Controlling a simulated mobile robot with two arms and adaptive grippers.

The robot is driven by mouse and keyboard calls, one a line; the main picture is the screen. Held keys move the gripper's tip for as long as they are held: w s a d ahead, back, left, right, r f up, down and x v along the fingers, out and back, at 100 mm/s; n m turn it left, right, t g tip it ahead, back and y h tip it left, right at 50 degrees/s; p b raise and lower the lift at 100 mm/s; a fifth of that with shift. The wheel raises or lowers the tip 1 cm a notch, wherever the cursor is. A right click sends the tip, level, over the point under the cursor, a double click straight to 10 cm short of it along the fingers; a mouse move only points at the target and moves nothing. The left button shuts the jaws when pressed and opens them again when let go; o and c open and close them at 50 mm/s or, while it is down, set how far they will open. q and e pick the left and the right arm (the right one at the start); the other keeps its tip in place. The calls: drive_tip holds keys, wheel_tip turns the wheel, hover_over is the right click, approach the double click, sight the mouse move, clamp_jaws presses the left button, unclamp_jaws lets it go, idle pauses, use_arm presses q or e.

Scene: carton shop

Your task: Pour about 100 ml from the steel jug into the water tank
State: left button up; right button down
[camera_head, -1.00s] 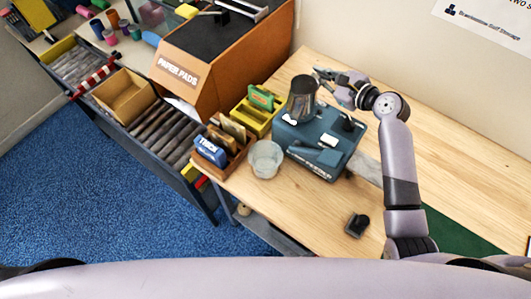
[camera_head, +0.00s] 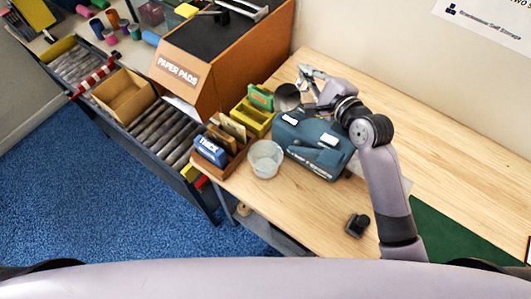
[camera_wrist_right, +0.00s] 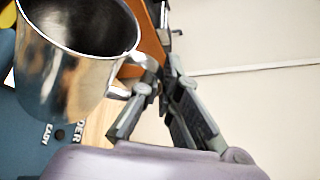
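The steel jug (camera_head: 287,98) is in the air over the back left of the teal machine, tilted with its dark mouth toward the head camera. In the right wrist view the jug (camera_wrist_right: 70,75) fills the upper left, and I cannot see any liquid in it. My right gripper (camera_head: 312,76) is at the jug's handle side; in the wrist view its fingers (camera_wrist_right: 160,78) close on the handle. A clear, open tub (camera_head: 265,158), which looks like the water tank, stands on the table left of the machine. My left gripper is not in view.
The teal machine (camera_head: 315,148) stands under my right arm. A small black device (camera_head: 357,225) lies near the front edge.

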sight(300, 81)
drive_tip(key=shift+s+a+n+t, duration=0.4)
drive_tip(key=shift+s+a+n, duration=0.25)
drive_tip(key=shift+n, duration=0.15)
drive_tip(key=b, duration=0.1)
drive_tip(key=n+b, duration=0.1)
drive_tip(key=b, duration=0.1)
drive_tip(key=shift+s+a+f, duration=0.15)
drive_tip(key=shift+s+f, duration=0.05)
drive_tip(key=shift+f, duration=0.05)
drive_tip(key=shift+s+a+r+n+t+b, duration=0.2)
drive_tip(key=shift+a+r+n+t+b, duration=0.15)
drive_tip(key=shift+r+b, duration=0.2)
drive_tip(key=shift+s+r+n+b, duration=0.15)
drive_tip(key=shift+n+b, duration=0.15)
drive_tip(key=shift+n, duration=0.05)
drive_tip(key=shift+s+a+r+n+t+b, duration=0.2)
drive_tip(key=shift+a+n+t+b, duration=0.1)
drive_tip(key=shift+b, duration=0.15)
drive_tip(key=shift+s+a+n+b, duration=0.35)
drive_tip(key=shift+n+b, duration=0.25)
drive_tip(key=shift+b, duration=0.55)
drive_tip(key=shift+d+f+y+b, duration=0.15)
drive_tip(key=shift+y+b, duration=0.15)
drive_tip(key=shift+b, duration=0.3)
drive_tip(key=shift+s+a+f+n+t, duration=0.1)
drive_tip(key=shift+s+a+n+t, duration=0.2)
drive_tip(key=shift+n, duration=0.2)
drive_tip(key=shift+f+n+y+b, duration=0.2)
drive_tip(key=shift+n+y+b, duration=0.1)
drive_tip(key=shift+n+b, duration=0.15)
